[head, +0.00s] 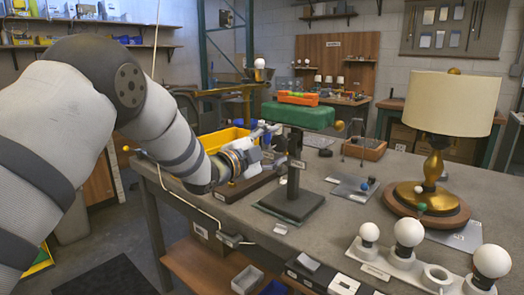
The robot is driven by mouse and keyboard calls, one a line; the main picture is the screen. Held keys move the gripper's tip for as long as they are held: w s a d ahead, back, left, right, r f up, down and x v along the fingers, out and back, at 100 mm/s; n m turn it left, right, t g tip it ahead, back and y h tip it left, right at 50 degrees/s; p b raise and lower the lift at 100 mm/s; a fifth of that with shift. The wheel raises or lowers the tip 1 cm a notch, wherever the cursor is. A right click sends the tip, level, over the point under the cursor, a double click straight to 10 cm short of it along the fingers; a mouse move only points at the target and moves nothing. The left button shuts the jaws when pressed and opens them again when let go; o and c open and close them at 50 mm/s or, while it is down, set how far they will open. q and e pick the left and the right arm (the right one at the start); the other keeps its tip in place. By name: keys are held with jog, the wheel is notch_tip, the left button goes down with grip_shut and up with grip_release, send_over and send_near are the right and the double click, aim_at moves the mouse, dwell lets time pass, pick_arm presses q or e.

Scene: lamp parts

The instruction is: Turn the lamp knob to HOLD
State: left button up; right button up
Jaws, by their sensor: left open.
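A table lamp (452,100) with a cream shade, a brass stem and a round wooden base stands at the right of the workbench. My left gripper (270,131) reaches in from the left, low over the bench beside the green-topped stand (297,116). It is open, and I see nothing held in it. It is well to the left of the lamp. My right gripper is not in view.
A yellow bin (222,139) stands behind my left arm. The stand's dark post rises between the gripper and the lamp. White bulbs in holders (407,240) line the front right. A grey plate (354,189) lies mid-bench.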

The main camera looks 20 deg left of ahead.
pick_arm(q)
jog(key=v, duration=0.9)
jog(key=shift+s, duration=0.15)
jog(key=shift+a+r, duration=0.1)
jog(key=s+f+n+g+y, duration=0.25)
jog(key=s+f, duration=0.35)
jog(key=f, duration=0.5)
jog(key=s+f+n+g+y, duration=0.1)
jog(key=s+f+n+g, duration=0.4)
jog(key=f, duration=0.5)
jog(key=s+f+n+g+y, duration=0.1)
jog(key=s+f+n+g, duration=0.15)
jog(key=s+f, duration=0.6)
jog(key=s+f+n+g+y, duration=0.1)
jog(key=s+f+n+g, duration=0.2)
jog(key=s, duration=1.1)
jog(key=s+d+f+n+g, duration=0.1)
jog(key=s+f+n+g, duration=0.3)
jog(key=s+f, duration=0.4)
jog(key=s+g, duration=0.1)
jog(key=s, duration=0.4)
jog(key=shift+s+f+y, duration=0.25)
jog(key=shift+s+y, duration=0.1)
jog(key=shift+s, duration=0.05)
